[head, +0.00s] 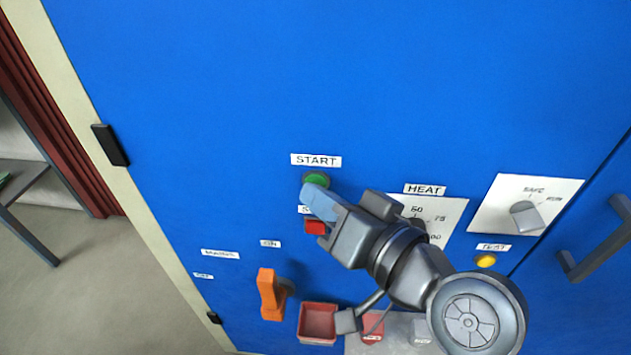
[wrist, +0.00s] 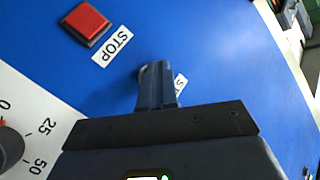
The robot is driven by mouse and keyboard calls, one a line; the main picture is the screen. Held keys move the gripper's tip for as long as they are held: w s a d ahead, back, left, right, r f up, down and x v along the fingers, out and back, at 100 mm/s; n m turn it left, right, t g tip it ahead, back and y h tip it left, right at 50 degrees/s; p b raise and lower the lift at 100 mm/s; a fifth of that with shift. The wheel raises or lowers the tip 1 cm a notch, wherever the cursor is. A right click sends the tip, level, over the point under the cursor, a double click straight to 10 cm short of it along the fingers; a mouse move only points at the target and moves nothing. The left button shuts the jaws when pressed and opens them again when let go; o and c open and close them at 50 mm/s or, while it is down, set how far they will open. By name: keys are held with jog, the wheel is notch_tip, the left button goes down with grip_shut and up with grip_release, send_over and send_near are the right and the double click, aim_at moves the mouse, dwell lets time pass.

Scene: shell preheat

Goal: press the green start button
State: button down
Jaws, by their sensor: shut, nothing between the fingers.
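The green start button (head: 317,180) sits on the blue cabinet front (head: 230,90), just below the START label (head: 316,160). My gripper (head: 310,190) is shut and empty, with its fingertips at the lower edge of the green button in the head view. I cannot tell whether the tips touch it. In the wrist view my shut fingers (wrist: 157,80) point at the blue panel and hide the button, with part of a label (wrist: 180,84) showing beside them.
The red stop button (head: 315,226) is just below the fingers; it also shows in the wrist view (wrist: 85,22). The HEAT dial plate (head: 440,210), SAFE knob (head: 526,215), yellow test button (head: 485,260), orange handle (head: 270,293) and red tray (head: 318,322) are nearby. The panel above START is clear.

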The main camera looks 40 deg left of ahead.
jog(key=shift+s+d, duration=0.45)
jog(key=shift+s, duration=0.25)
jog(key=s+d, duration=0.1)
jog(key=s, duration=0.2)
jog(key=s+d+p, duration=0.1)
jog(key=shift+s+d, duration=0.15)
jog(key=shift+d, duration=0.2)
dwell(0.3)
dwell(0.7)
